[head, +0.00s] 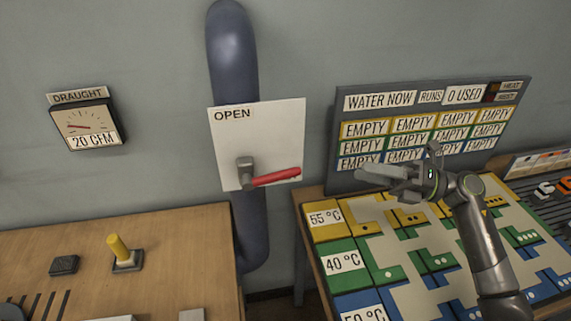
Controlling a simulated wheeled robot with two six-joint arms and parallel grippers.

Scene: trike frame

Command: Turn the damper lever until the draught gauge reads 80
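The damper lever (275,177) has a red handle on a dark grey pivot. It is mounted low on a white plate (268,133) in front of a blue-grey pipe, and its handle points right, tilted slightly up. The word OPEN stands at the plate's upper left. The draught gauge (85,125) hangs on the wall at the left. Its readout shows 20 CFM and its red needle points left. My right gripper (360,173) is to the right of the lever, apart from it, with its fingers pointing left. Its finger gap is not clear. My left gripper is out of view.
A wooden table (170,225) at lower left bears a yellow peg (118,246) and a dark block (64,265). A second table at right holds a coloured board (405,270) below my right arm. A sign board (345,125) stands behind the gripper. The space before the lever is clear.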

